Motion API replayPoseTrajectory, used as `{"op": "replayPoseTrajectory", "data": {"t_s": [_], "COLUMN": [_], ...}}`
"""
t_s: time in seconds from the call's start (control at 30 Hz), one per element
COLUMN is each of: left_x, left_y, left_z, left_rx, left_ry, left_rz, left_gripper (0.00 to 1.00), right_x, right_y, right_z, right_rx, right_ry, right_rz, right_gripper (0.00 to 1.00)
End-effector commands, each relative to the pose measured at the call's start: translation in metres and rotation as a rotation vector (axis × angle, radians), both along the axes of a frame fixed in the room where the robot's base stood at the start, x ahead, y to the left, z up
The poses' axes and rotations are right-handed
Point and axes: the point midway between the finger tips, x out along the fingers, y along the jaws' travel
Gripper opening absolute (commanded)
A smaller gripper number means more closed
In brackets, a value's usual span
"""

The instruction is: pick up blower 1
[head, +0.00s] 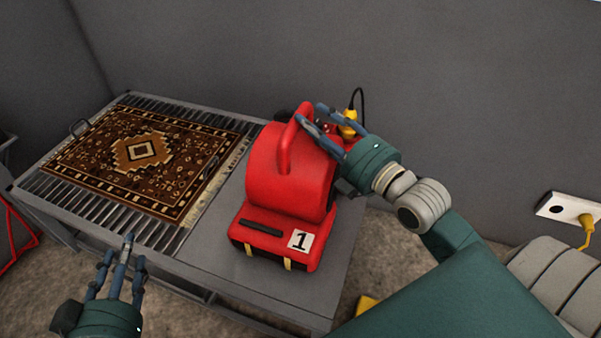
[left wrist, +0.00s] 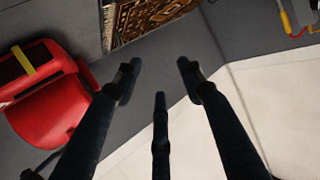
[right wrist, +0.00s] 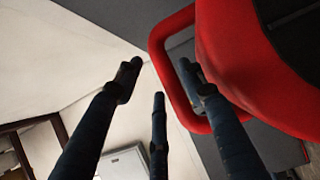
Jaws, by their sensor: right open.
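Blower 1 (head: 285,185) is a red machine with a loop handle (head: 289,140) on top and a white "1" label (head: 300,240). It stands upright on the right end of the grey table. My right gripper (head: 310,114) is open at the handle's upper part. In the right wrist view, the handle bar (right wrist: 166,75) lies between its spread fingers, with one finger over the loop's opening; contact cannot be told. My left gripper (head: 122,256) is open and empty by the table's front edge. The left wrist view also shows red blower housing (left wrist: 45,105).
A patterned brown rug (head: 140,152) lies on the slatted left part of the table (head: 330,265). A yellow plug (head: 348,126) with a black cord is behind the blower. A wall socket (head: 562,208) is at the right. Grey walls stand close behind the table.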

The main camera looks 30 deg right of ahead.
Motion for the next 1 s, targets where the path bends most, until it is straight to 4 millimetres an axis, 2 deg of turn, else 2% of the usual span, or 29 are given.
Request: {"op": "replayPoseTrajectory", "data": {"t_s": [0.17,0.4,0.73,0.77,0.93,0.97,1.0], "left_x": [0.006,0.013,0.014,0.014,0.013,0.013,0.013], "left_y": [-0.004,-0.01,-0.011,-0.011,-0.011,-0.011,-0.011], "left_z": [0.016,0.049,0.057,0.057,0.057,0.057,0.057], "left_rx": [-0.02,-0.055,-0.062,-0.062,-0.062,-0.062,-0.062], "left_ry": [-0.078,-0.219,-0.248,-0.248,-0.248,-0.248,-0.248], "left_rz": [-0.005,-0.015,-0.017,-0.017,-0.017,-0.017,-0.017], "left_gripper": [0.4,0.4,0.4,0.4,0.4,0.4,0.4], "right_x": [0.015,0.044,0.051,0.051,0.051,0.051,0.051], "right_y": [0.003,0.009,0.011,0.011,0.011,0.011,0.011], "right_z": [0.001,0.0,0.0,0.0,0.0,0.0,0.0], "right_rx": [0.003,0.001,0.0,0.0,0.0,0.0,0.0], "right_ry": [-0.005,-0.002,0.001,0.0,0.001,0.001,0.001], "right_rz": [-0.001,-0.002,0.0,0.0,0.0,0.0,0.0], "right_gripper": [0.4,0.4,0.4,0.38,0.04,0.0,0.0]}}
